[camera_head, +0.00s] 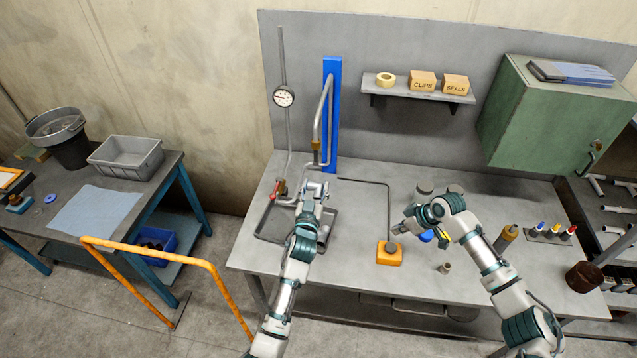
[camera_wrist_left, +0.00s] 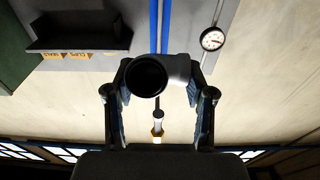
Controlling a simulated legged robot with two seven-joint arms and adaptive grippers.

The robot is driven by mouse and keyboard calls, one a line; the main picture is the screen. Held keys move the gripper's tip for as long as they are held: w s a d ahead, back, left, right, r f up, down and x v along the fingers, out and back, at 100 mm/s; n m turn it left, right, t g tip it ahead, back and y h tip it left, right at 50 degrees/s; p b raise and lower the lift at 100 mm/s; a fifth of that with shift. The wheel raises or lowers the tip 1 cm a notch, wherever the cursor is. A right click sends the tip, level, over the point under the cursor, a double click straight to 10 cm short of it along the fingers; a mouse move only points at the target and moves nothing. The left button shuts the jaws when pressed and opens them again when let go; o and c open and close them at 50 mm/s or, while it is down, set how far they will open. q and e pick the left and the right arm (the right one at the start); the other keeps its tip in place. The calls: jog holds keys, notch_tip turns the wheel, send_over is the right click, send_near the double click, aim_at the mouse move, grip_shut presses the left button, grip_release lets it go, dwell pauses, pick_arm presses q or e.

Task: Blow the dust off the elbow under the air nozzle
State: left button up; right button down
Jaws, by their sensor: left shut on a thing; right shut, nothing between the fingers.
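The elbow (camera_wrist_left: 165,74) is a dark grey pipe piece with a round open end, held between the fingers of my left gripper (camera_wrist_left: 160,85) in the left wrist view. In the head view my left gripper (camera_head: 316,187) is over the grey tray, below the air nozzle (camera_head: 316,146); the elbow is hard to make out there. The brass nozzle (camera_wrist_left: 158,128) also shows in the left wrist view, apart from the elbow. Dust cannot be made out. My right gripper (camera_head: 398,228) is shut and empty, just above and right of an orange block (camera_head: 388,258) with a dark top.
The grey tray (camera_head: 272,238) lies on the workbench (camera_head: 345,270). A pressure gauge (camera_head: 284,96) and a red-handled valve (camera_head: 280,186) are left of the blue post (camera_head: 332,110). A shelf (camera_head: 420,91) and green cabinet (camera_head: 545,115) are behind. An orange rail (camera_head: 150,252) stands left.

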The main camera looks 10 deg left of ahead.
pick_arm(q)
jog(key=s+p, duration=0.3)
jog(key=s, duration=0.5)
jog(key=shift+s+p, duration=0.2)
jog(key=shift+p, duration=0.2)
jog(key=shift+r, duration=0.1)
